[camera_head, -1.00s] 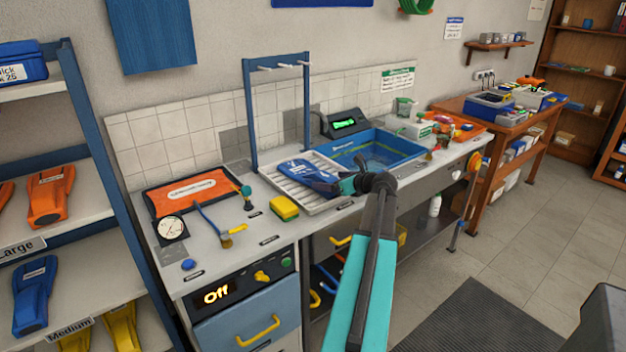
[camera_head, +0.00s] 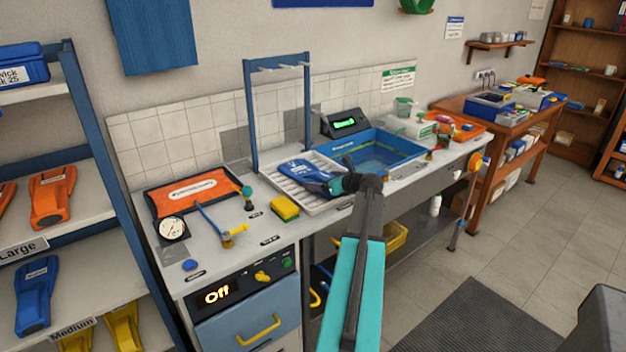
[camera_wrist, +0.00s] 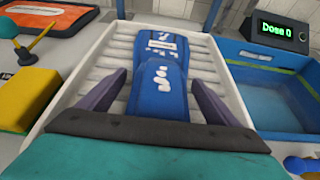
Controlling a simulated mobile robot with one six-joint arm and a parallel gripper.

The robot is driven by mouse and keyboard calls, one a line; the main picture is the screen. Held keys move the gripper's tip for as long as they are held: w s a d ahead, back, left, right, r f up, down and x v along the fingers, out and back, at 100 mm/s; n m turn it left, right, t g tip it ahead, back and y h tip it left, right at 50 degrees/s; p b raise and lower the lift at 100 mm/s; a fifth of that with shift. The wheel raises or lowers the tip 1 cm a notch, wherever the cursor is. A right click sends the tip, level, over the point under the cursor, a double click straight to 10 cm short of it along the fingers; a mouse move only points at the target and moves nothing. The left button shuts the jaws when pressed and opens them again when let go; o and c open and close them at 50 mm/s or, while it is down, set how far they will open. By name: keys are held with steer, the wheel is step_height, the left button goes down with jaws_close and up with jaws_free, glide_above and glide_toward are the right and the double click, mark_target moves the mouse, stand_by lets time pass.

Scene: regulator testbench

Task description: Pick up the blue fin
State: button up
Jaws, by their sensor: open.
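A blue fin (camera_head: 306,174) lies on the white ribbed draining tray (camera_head: 284,184) on the bench. In the wrist view the blue fin (camera_wrist: 159,75) runs away from me, with white patches and a pale label on it. My gripper (camera_head: 340,180) is at the near right end of the fin in the head view. In the wrist view my gripper (camera_wrist: 157,96) is open, with one finger on each side of the fin's near part. I cannot tell whether the fingers touch it. A second blue fin (camera_head: 35,297) lies on the shelf at left.
A yellow sponge (camera_head: 285,208) sits left of the tray. A blue basin (camera_head: 375,150) of water is on its right, with a digital display (camera_head: 345,122) behind. A blue rack (camera_head: 249,110) with pegs stands behind the tray.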

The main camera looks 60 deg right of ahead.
stand_by(0.5)
steer(key=c, duration=1.4)
steer(key=shift+r, duration=0.1)
steer(key=shift+r, duration=1.4)
steer(key=s+a+r+b, duration=0.1)
steer(key=s+a, duration=0.1)
steer(key=s, duration=0.5)
steer(key=s+a+r+b, duration=0.1)
steer(key=s+a, duration=0.2)
steer(key=s, duration=0.5)
steer(key=shift+s, duration=0.15)
